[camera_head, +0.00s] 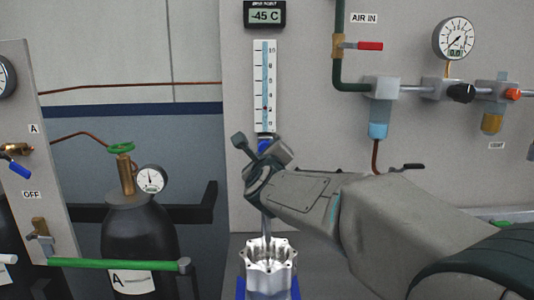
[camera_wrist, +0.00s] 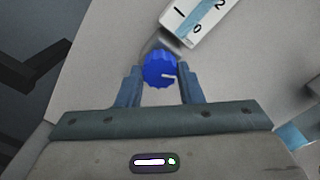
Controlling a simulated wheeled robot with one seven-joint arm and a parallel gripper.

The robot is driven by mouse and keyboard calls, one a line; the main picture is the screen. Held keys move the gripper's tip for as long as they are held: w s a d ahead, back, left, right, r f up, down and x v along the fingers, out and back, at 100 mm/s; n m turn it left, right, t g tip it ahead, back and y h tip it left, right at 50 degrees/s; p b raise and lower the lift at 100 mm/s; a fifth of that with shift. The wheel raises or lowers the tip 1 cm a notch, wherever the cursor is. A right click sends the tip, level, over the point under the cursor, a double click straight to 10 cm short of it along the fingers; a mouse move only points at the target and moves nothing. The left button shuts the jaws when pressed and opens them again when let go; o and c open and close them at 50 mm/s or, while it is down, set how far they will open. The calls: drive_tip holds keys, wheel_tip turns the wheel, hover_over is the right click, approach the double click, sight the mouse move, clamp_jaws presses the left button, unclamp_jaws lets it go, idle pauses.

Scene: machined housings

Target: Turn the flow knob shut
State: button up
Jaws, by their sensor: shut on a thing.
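In the head view only a bit of the blue knob (camera_head: 263,145) shows; my arm hides the rest. My gripper (camera_wrist: 160,80) has one finger on each side of the knob and is shut on it. The fingertips are mostly hidden in the head view.
A silver machined housing (camera_head: 267,268) stands below my gripper, with a thin tube running down into it. A display reads -45 C (camera_head: 265,15). A red-handled AIR IN valve (camera_head: 368,46) and a pressure gauge (camera_head: 456,39) are at right. A black cylinder (camera_head: 139,240) stands at left.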

drive_tip(key=o, duration=1)
drive_tip(key=shift+c, duration=0.2)
drive_tip(key=s, duration=1.4)
